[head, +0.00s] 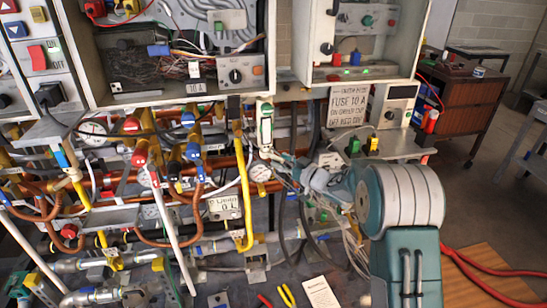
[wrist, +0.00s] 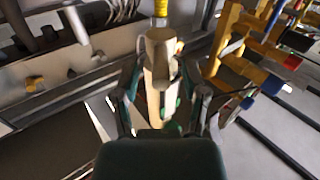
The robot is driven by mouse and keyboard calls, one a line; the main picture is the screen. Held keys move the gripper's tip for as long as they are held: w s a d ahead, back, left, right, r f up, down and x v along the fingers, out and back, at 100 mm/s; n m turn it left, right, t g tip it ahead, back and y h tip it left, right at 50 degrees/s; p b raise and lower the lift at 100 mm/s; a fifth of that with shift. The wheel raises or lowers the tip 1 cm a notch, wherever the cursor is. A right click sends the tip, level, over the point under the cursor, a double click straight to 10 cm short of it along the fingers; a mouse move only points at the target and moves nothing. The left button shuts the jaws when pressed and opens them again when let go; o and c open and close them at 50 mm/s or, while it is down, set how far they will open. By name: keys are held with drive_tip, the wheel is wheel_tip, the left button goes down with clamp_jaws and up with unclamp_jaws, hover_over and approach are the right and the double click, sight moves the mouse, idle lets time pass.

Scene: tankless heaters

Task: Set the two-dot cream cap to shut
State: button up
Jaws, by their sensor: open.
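A long cream cap (wrist: 158,75) stands in the middle of the wrist view, below a yellow pipe end (wrist: 160,8). A green spot shows beside its lower right side; I cannot make out two dots on it. My gripper (wrist: 160,95) is open, with one finger on each side of the cream cap. I cannot tell whether either finger touches it. In the head view, a cream, upright piece with green marks (head: 265,122) stands just beyond my arm's end and looks like the same cap.
Yellow, copper and grey pipes crowd the left, with red-capped (head: 132,124) and blue-capped valves (head: 193,151). Round gauges (head: 260,172) sit near the cream cap. Open electrical boxes (head: 235,75) stand above. Pliers (head: 287,295) and a paper lie on the bench below.

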sight(273, 157)
drive_tip(key=x, duration=0.3)
drive_tip(key=shift+d, duration=0.1)
drive_tip(key=shift+w+a, duration=0.1)
drive_tip(key=shift+a, duration=0.35)
drive_tip(key=shift+d, duration=0.2)
clamp_jaws()
drive_tip(key=shift+a, duration=0.1)
